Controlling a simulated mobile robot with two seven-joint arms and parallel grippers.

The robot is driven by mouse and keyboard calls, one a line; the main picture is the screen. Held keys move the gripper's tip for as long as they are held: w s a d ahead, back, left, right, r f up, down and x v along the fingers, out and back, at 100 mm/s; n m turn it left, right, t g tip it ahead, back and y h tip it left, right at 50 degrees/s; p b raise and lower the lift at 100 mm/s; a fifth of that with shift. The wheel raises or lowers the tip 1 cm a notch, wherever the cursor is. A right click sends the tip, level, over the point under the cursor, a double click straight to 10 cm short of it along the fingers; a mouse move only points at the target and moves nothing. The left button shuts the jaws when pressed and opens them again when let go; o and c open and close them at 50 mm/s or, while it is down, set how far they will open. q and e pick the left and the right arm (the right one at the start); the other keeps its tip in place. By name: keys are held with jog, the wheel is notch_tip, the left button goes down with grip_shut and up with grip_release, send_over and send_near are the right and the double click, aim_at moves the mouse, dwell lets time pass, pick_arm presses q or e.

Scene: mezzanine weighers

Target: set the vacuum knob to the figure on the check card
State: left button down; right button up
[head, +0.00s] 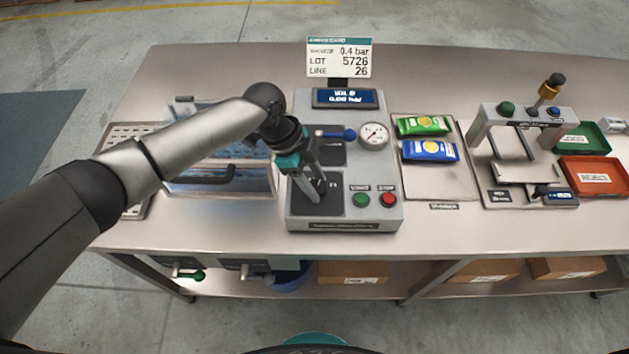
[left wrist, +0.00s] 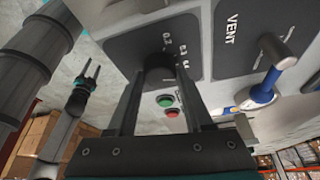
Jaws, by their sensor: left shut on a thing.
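The check card (head: 339,58) stands behind the grey control unit (head: 355,215) in the head view and reads 0.4 bar, lot 5726, line 26. My left gripper (head: 312,196) is over the lower left dial plate of the unit. In the left wrist view its fingers (left wrist: 160,98) are shut on the dark vacuum knob (left wrist: 160,66), with scale figures printed beside it. The knob's pointer is not clear, so its setting cannot be read. My right gripper is not in the head view; another dark gripper shows at the left in the left wrist view (left wrist: 92,72).
A blue-handled lever (head: 338,134) and a round gauge (head: 374,135) sit above the green and red buttons (head: 388,199). Green and blue packets (head: 430,151) lie on a tray to the right. A clear-lidded chamber (head: 215,180) is left of the unit.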

pick_arm(q)
jog(key=shift+c, duration=1.6)
grip_release()
jog(key=v, duration=1.5)
jog(key=shift+r, duration=0.15)
